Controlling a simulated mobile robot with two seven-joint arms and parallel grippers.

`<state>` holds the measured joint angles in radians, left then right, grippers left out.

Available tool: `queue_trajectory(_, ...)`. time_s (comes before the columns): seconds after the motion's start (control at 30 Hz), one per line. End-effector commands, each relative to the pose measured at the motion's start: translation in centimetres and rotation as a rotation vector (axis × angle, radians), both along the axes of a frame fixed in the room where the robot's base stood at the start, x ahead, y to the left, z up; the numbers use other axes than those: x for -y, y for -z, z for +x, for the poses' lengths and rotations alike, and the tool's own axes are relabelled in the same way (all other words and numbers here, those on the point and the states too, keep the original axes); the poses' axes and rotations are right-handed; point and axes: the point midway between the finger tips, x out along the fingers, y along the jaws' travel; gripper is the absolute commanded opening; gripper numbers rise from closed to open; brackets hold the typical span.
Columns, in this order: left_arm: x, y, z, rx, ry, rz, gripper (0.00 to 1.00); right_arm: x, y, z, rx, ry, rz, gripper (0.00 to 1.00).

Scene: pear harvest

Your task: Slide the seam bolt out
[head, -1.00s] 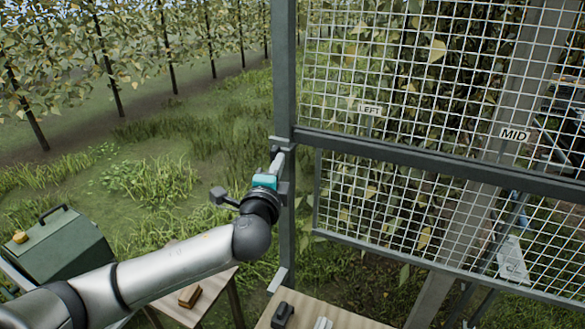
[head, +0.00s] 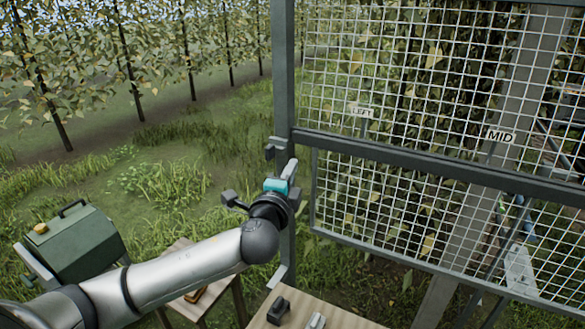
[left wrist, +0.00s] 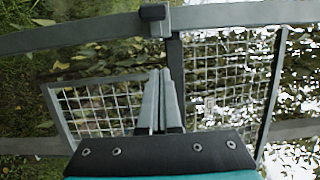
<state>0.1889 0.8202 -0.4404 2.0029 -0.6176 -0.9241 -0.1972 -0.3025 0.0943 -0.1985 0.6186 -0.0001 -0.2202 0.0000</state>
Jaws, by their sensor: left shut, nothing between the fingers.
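A small dark block on a bracket (head: 270,150) sits on the grey upright post at the left edge of the mesh panels. I cannot tell for certain that it is the seam bolt. A dark block (left wrist: 153,12) also shows at the top of the left wrist view, on a grey bar. My left gripper (head: 291,168) is just below and right of the bracket, in front of the post. In the left wrist view its fingers (left wrist: 159,74) are together, empty, pointing toward the bar and apart from the block in the picture. My right gripper is out of view.
Mesh panels (head: 390,80) with signs LEFT (head: 362,112) and MID (head: 500,136) fill the right side. A green box (head: 75,245) stands at the lower left. A wooden table (head: 330,322) with small items is at the bottom. Grass lies open behind.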

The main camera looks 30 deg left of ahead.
Motion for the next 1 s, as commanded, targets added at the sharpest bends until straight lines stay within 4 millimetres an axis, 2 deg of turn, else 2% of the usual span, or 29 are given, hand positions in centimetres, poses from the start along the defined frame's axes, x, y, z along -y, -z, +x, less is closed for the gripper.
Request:
queue_trajectory(0.1,0.5,0.2,-1.9,-0.002,-0.001,0.002,0.0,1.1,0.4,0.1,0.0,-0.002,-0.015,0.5)
queue_trajectory(0.33,1.5,0.2,-5.3,-0.003,-0.001,0.002,0.0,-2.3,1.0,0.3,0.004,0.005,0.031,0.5)
queue_trajectory(0.5,2.1,0.2,-7.0,-0.002,-0.002,0.002,0.0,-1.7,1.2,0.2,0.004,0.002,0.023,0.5)
queue_trajectory(0.7,2.3,0.0,-7.8,-0.001,-0.003,0.002,0.0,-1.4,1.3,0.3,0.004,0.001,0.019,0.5)
queue_trajectory(1.0,2.3,0.0,-7.8,0.0,-0.003,0.002,0.0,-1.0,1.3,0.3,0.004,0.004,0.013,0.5)
